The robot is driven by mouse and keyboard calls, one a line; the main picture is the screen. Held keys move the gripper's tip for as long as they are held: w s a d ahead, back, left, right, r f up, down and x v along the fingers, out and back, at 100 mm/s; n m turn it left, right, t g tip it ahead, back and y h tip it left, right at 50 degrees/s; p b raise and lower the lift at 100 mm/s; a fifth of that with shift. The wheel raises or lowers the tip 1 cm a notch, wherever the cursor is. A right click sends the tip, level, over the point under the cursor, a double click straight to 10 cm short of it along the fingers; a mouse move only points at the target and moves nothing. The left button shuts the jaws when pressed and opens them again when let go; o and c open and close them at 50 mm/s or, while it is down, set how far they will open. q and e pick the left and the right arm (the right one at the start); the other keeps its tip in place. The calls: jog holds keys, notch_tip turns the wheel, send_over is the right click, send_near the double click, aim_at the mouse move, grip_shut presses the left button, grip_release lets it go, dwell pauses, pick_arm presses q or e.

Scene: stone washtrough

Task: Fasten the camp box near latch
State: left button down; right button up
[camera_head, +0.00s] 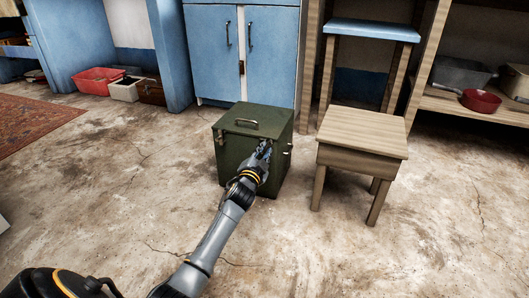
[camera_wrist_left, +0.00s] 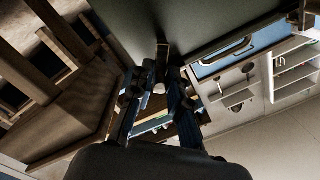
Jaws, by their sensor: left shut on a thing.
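The camp box (camera_head: 235,150) is a dark green metal box standing on the floor with its lid down and a handle (camera_head: 247,123) on top. My left gripper (camera_head: 265,150) is at the box's near side, close under the lid edge, and covers the near latch in the head view. In the left wrist view, my left gripper (camera_wrist_left: 161,82) has its fingers closed on the small metal latch (camera_wrist_left: 162,52) at the box's edge (camera_wrist_left: 195,15). Whether the latch is fastened cannot be told. My right gripper is not in view.
A small wooden stool (camera_head: 362,140) stands close to the right of the box. A blue cabinet (camera_head: 240,50) is behind it, with a taller blue-topped stool (camera_head: 370,30) to its right. The floor to the left and in front is clear.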

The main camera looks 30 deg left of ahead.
pick_arm(q)
jog(key=shift+a+r, duration=0.3)
jog(key=shift+r, duration=0.1)
jog(key=c, duration=1.4)
grip_release()
jog(key=shift+o, duration=0.2)
jog(key=shift+d+f, duration=0.1)
jog(key=shift+f, duration=0.05)
notch_tip(320, 180, up, 10)
